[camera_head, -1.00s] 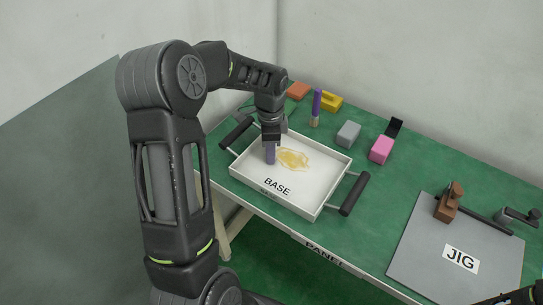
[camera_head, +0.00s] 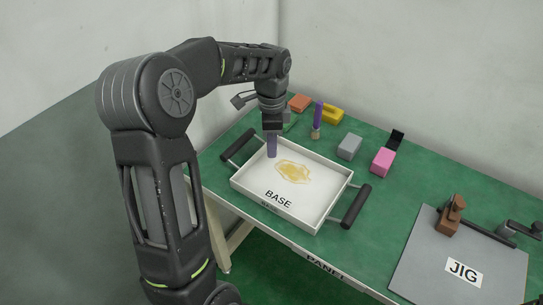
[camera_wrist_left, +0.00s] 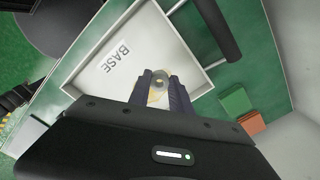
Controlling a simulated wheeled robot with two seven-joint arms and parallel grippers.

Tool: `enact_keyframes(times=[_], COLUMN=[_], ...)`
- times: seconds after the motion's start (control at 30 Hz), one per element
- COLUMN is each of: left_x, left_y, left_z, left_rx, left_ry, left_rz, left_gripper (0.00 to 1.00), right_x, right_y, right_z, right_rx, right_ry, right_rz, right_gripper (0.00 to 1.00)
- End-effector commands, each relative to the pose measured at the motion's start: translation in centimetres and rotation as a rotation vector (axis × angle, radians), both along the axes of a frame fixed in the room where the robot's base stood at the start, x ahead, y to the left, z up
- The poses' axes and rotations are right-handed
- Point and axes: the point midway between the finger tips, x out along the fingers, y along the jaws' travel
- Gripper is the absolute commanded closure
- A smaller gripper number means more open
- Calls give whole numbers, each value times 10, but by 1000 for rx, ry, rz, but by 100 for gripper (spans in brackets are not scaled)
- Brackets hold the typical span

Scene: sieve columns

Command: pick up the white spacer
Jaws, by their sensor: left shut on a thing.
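My left gripper (camera_head: 271,148) points down over the far left corner of the white tray marked BASE (camera_head: 307,215). Its fingers are purple-grey. In the left wrist view the fingers (camera_wrist_left: 161,84) are closed on a pale round piece with a hole in it, which looks like the white spacer (camera_wrist_left: 160,81). The fingers hide its sides, and in the head view it cannot be made out. A flat yellowish patch (camera_head: 293,172) lies on the tray floor beside the gripper. My right gripper is not in view.
The tray has black handles (camera_head: 356,205). Behind it stand an orange block (camera_head: 299,102), a yellow piece (camera_head: 332,114), a purple-topped upright piece (camera_head: 317,117), a grey block (camera_head: 349,147), a pink block (camera_head: 383,161) and a black bracket (camera_head: 395,139). A grey JIG plate (camera_head: 425,255) lies at right.

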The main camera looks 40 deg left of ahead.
Motion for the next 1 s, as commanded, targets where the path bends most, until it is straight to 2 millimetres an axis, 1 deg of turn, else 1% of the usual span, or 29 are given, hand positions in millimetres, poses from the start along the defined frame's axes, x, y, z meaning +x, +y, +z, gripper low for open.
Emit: enact_keyframes(times=[0.03,0.1,0.2,0.83,0.93,1.0], left_x=[1,1,0,0,0,-1], left_y=[0,0,0,0,2,3], left_z=[8,16,22,22,26,32], left_rx=[1,0,0,0,0,2], left_ry=[-4,-2,0,0,-2,-10], left_rz=[0,0,0,1,5,8], left_gripper=[100,100,100,100,100,100], right_x=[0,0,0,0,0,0], right_y=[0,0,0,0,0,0], right_z=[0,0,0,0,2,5], right_rx=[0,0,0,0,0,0], right_ry=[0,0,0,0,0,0], right_rz=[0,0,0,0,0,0], right_gripper=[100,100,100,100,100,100])
